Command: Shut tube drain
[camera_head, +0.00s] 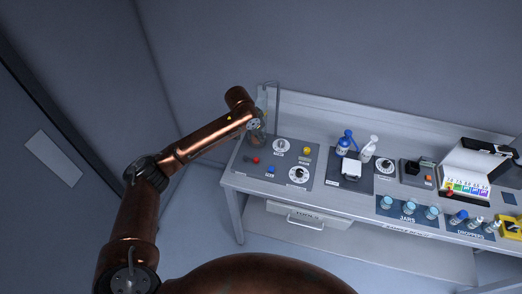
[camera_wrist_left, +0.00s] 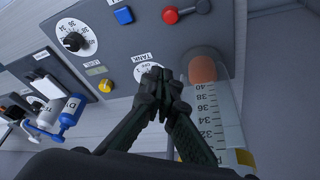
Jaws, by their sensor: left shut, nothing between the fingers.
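My left gripper (camera_wrist_left: 160,76) is shut and empty, with its dark fingertips together over the TANK dial (camera_wrist_left: 146,70) in the left wrist view. Whether they touch the dial I cannot tell. A clear tube (camera_wrist_left: 207,118) with a number scale and an orange-brown end stands right beside the fingers. A red-handled lever (camera_wrist_left: 171,15) lies on the dark panel beyond the fingertips, apart from them. In the head view the red lever (camera_head: 256,160) shows below the end of my left arm. The drain itself is not clearly identifiable. My right gripper is not in view.
The panel also carries a blue button (camera_head: 271,169), a yellow button (camera_head: 306,150) and a second dial (camera_head: 299,174). Bottles (camera_head: 343,145), jars (camera_head: 409,208), droppers (camera_head: 459,217) and a colour chart box (camera_head: 473,170) stand further right on the bench.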

